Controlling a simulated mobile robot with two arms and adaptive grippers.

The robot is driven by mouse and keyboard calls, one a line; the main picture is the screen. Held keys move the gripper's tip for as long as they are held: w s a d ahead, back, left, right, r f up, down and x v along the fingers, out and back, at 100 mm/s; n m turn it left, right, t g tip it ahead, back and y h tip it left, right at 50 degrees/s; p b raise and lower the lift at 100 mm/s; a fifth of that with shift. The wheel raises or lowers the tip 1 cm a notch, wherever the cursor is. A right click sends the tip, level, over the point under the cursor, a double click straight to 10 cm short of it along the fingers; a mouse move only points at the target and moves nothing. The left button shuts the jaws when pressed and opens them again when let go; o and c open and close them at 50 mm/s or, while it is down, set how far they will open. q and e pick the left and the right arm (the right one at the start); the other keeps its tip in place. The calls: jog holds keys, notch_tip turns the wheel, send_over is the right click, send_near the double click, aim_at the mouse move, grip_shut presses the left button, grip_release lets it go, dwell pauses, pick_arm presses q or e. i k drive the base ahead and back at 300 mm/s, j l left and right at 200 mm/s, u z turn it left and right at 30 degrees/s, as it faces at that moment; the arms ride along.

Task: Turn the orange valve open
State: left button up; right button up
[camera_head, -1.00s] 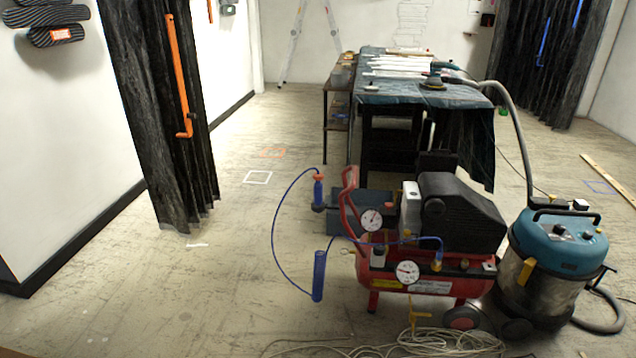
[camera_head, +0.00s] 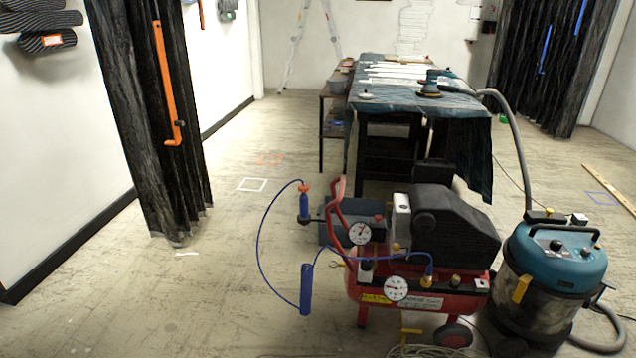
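An orange-red cap (camera_head: 304,187) sits on top of a small upright blue cylinder (camera_head: 304,206), left of the red air compressor (camera_head: 440,296). I cannot tell whether this cap is the orange valve. A thin blue hose runs from it, loops down to a blue coil (camera_head: 306,290), and leads to the compressor. The compressor has two round white gauges, a black motor cover and a red handle. No other part here clearly looks like an orange valve. Neither of my grippers is in view.
A teal shop vacuum (camera_head: 556,262) stands right of the compressor, and loose cable lies in front. A covered worktable (camera_head: 378,98) stands behind. A black curtain (camera_head: 150,130) with an orange handle hangs left. The left and centre floor is clear.

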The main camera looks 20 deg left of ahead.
aim_at(306, 188)
jog(key=i+l+u, duration=0.55)
jog(key=l+u, duration=0.25)
